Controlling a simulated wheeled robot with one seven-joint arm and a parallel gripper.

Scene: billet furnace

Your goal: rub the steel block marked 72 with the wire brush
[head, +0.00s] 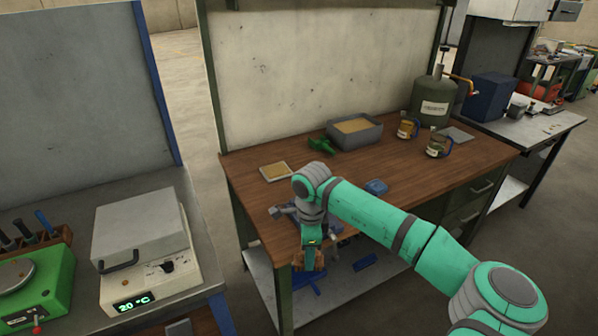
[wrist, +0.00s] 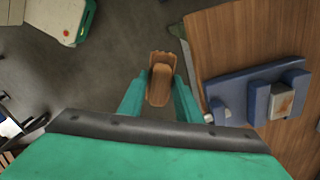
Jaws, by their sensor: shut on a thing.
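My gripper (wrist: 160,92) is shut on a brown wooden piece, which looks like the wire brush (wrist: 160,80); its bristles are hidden. In the head view the gripper (head: 309,262) hangs off the near left edge of the wooden bench, with the brush (head: 298,260) in it. A steel block (wrist: 281,101) with a rusty brown face sits between the jaws of a blue-grey vise (wrist: 238,103), to the right of the brush in the wrist view. No number on it can be read. Brush and block are apart. My arm partly hides the vise in the head view.
A hot plate box (head: 145,250) stands on the left bench. Bare floor lies between the benches.

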